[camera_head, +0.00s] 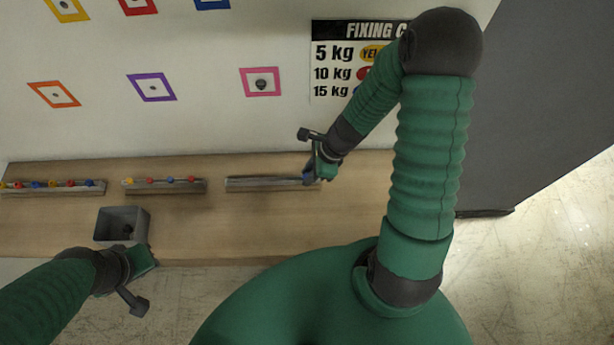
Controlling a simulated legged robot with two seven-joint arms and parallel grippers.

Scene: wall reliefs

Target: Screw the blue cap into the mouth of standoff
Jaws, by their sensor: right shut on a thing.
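My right gripper (309,172) is over the right end of a long grey rack (262,184) on the wooden shelf. It is shut on a small blue cap (307,179), which is partly covered by the fingers. I cannot tell if the cap still touches the rack. A dark round standoff (261,85) sticks out of the wall inside a pink frame, up and left of the gripper and well apart from it. My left gripper (141,284) is at the lower left, in front of the shelf near a grey box.
The shelf (200,220) also bears a grey open box (120,210) with something dark inside, and two racks with coloured caps, a middle one (160,187) and a left one (60,187). A weight chart (330,75) hangs on the wall behind my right arm. Other coloured frames are on the wall.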

